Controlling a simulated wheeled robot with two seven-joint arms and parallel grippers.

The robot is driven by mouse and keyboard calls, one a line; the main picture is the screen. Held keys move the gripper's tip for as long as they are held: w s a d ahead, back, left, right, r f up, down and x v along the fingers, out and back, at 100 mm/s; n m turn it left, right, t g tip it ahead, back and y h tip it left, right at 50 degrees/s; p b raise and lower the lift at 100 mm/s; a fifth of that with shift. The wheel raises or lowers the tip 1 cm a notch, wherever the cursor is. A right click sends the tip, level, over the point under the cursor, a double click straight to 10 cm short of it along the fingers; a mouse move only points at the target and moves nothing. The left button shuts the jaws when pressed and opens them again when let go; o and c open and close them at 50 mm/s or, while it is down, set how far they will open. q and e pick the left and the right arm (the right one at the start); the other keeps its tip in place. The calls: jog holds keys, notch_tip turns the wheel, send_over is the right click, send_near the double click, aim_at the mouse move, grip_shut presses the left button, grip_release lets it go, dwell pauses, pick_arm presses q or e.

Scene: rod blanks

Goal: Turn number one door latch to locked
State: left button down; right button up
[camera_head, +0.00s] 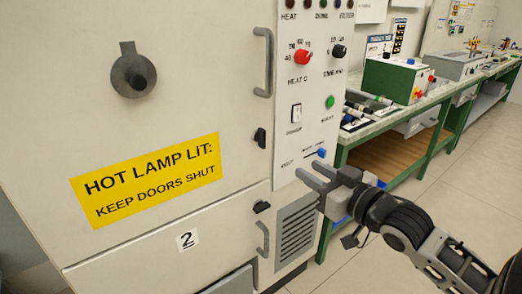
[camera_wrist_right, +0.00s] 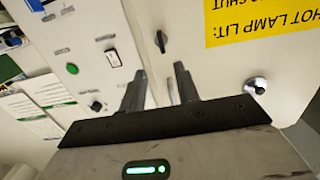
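The upper door's black latch (camera_head: 260,138) sits at the right edge of the tall cream cabinet door, below the grey bar handle (camera_head: 268,62). Its lever looks about upright. In the right wrist view, which is upside down, the latch (camera_wrist_right: 160,41) stands just beyond the fingertips. My right gripper (camera_head: 308,170) is open and empty, to the lower right of the latch in the head view and apart from it. Its two spread fingers (camera_wrist_right: 160,64) also show in the wrist view. A second black latch (camera_head: 261,207) is on the lower door marked 2. My left gripper is not in view.
The control panel (camera_head: 310,100), with a red knob, a black knob, a switch and a green button, stands right of the door. A yellow sign (camera_head: 150,180) is on the door, below a round grey disc (camera_head: 133,76). A green-legged bench (camera_head: 420,125) stands behind right.

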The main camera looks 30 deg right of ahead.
aim_at(265, 131)
jog(key=shift+t, duration=0.3)
jog(key=w, duration=0.5)
jog(key=w+r, duration=0.1)
jog(key=w, duration=0.4)
jog(key=w+a+r, duration=0.1)
jog(key=w, duration=0.5)
jog(key=shift+w+r+p, duration=0.1)
jog(key=shift+r+p, duration=0.1)
jog(key=shift+p, duration=0.1)
grip_shut()
